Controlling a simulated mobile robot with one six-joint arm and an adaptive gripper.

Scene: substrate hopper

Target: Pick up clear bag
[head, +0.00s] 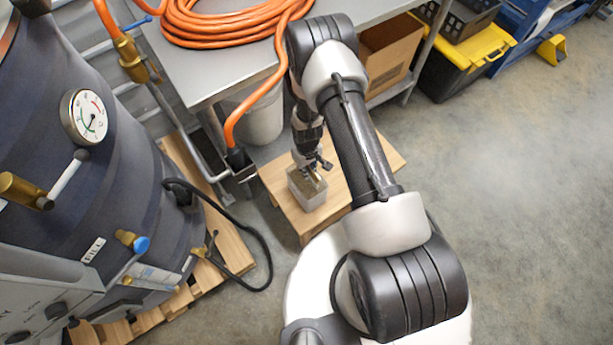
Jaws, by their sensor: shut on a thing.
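The clear bag (307,190) looks like a small, boxy, see-through grey-green bag with darker contents. It appears at or just above the low wooden platform; I cannot tell whether it rests on it. My gripper (314,168) points down at the top of the bag and is shut on it. The fingertips are small in this view, and the exact grip on the bag is partly hidden.
A metal table (215,70) with a coiled orange hose (225,25) stands behind. A white bin (262,118) and a cardboard box (390,50) are beneath it. A large dark tank (90,190) stands at left, with a black cable (262,245) on the floor.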

